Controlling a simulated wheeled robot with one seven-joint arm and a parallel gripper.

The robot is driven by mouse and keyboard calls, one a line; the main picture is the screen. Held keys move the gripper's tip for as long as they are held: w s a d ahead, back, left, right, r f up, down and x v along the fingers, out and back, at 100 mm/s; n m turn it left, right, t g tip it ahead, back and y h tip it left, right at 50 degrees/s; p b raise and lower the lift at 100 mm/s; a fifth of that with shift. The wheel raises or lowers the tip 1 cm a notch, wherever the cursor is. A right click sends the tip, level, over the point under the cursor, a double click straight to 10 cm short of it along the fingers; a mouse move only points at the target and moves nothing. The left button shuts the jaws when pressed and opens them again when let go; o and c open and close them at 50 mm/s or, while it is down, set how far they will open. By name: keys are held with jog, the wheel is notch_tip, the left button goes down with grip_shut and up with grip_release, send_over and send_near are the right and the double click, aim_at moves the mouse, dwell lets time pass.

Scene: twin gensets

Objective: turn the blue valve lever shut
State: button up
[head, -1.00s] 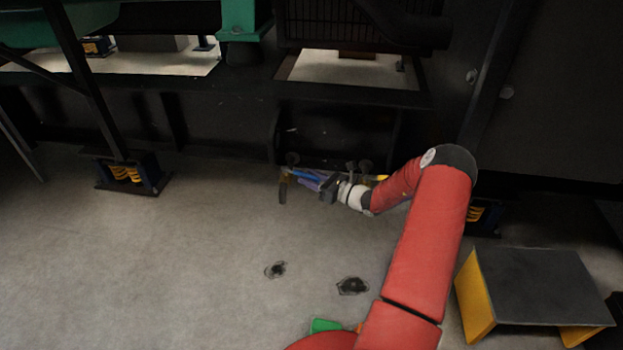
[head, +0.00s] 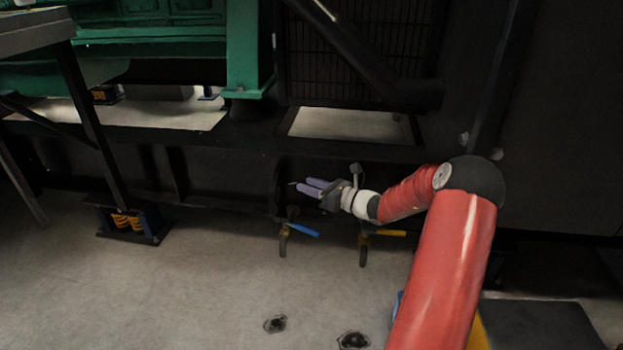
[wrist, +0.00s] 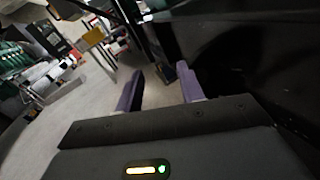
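The blue valve lever (head: 304,230) sticks out to the right and slightly toward me from a small valve on a pipe stub at the foot of the dark base frame. My gripper (head: 309,188), with lavender fingers, shows above the lever in the head view, pointing left and apart from it. In the wrist view the two fingers of my gripper (wrist: 160,70) stand apart with nothing held between them. I cannot make out the blue lever in the wrist view.
A second valve with a yellow lever (head: 388,233) sits to the right of the blue one. The dark frame rail (head: 220,143) runs behind. A spring mount (head: 132,224) stands at left. Open floor with two dark stains (head: 275,323) lies in front.

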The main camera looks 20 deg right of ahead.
jog(key=shift+r, duration=0.85)
